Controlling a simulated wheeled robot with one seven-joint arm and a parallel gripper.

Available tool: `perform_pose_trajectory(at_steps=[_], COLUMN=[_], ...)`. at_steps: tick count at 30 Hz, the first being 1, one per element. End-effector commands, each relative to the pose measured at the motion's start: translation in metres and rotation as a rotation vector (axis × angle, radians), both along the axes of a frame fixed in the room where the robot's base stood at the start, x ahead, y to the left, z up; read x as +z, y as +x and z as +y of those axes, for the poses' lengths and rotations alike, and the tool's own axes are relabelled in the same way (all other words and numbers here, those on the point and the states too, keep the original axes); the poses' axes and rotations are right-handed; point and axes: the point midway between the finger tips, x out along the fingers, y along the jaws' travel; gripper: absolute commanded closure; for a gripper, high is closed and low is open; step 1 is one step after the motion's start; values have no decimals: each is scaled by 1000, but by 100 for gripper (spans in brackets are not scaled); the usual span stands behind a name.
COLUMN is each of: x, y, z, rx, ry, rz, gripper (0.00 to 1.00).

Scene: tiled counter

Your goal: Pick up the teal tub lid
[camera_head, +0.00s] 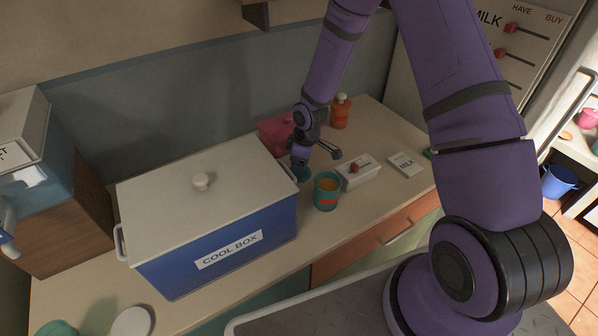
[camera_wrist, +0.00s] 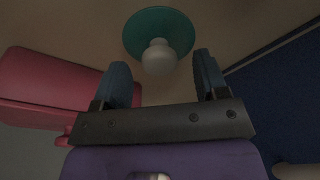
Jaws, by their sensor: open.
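The teal tub lid (camera_wrist: 178,23) is a round teal disc with a pale round knob (camera_wrist: 158,57). It lies on the counter just beyond my fingertips in the wrist view. My gripper (camera_wrist: 160,62) is open, with one dark finger on each side of the knob; I cannot tell whether they touch it. In the head view my gripper (camera_head: 302,158) points down beside the cool box, and the lid (camera_head: 301,174) shows partly below it. A teal tub (camera_head: 326,199) with orange contents stands open just right of the lid.
The blue cool box (camera_head: 220,255) with a white lid stands close on the left. A pink container (camera_head: 277,134) is behind my gripper, and an orange bottle (camera_head: 340,111) is further back.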

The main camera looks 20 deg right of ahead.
Motion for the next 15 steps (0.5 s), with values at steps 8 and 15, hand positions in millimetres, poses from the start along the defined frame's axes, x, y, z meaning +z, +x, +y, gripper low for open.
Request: perform_pose_trajectory(at_steps=[8,15], x=[-23,-23], y=[2,2], z=[3,3], rx=[0,-1], ry=[0,0], rz=[0,-1], gripper=[33,42])
